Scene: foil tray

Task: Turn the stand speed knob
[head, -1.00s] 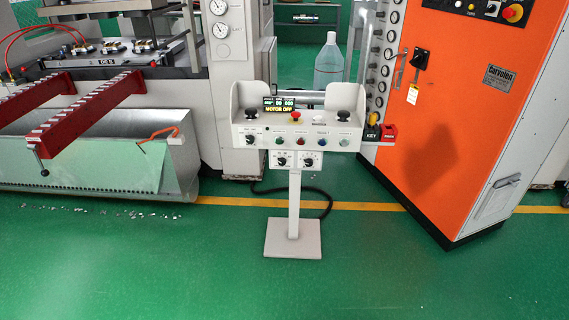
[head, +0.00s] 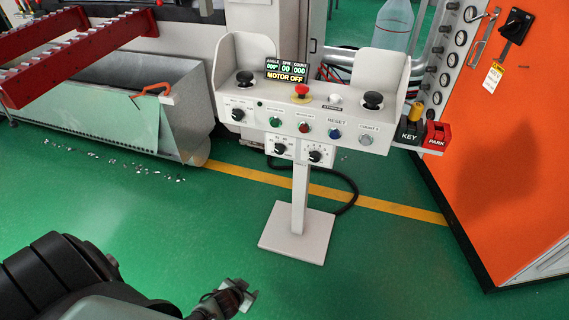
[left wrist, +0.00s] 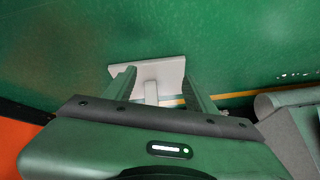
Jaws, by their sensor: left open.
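The white control stand (head: 315,120) stands upright on its post, with a panel of buttons and knobs. Two small boxes under the panel carry dark knobs, a left one (head: 280,149) and a right one (head: 315,156). Another dark knob (head: 237,114) is at the panel's left end. The labels are too small to tell which is the speed knob. My left gripper (head: 230,298) is low at the bottom of the head view, nearer than the stand and apart from it. In the left wrist view its fingers (left wrist: 160,76) are open and empty, with the stand's base plate (left wrist: 175,68) beyond. My right gripper is not in view.
A display reads MOTOR OFF (head: 286,77). KEY (head: 410,131) and PARK (head: 437,136) blocks sit at the stand's right. An orange cabinet (head: 515,150) is at the right, a metal trough (head: 180,85) at the left. Green floor (head: 390,270) in front is clear.

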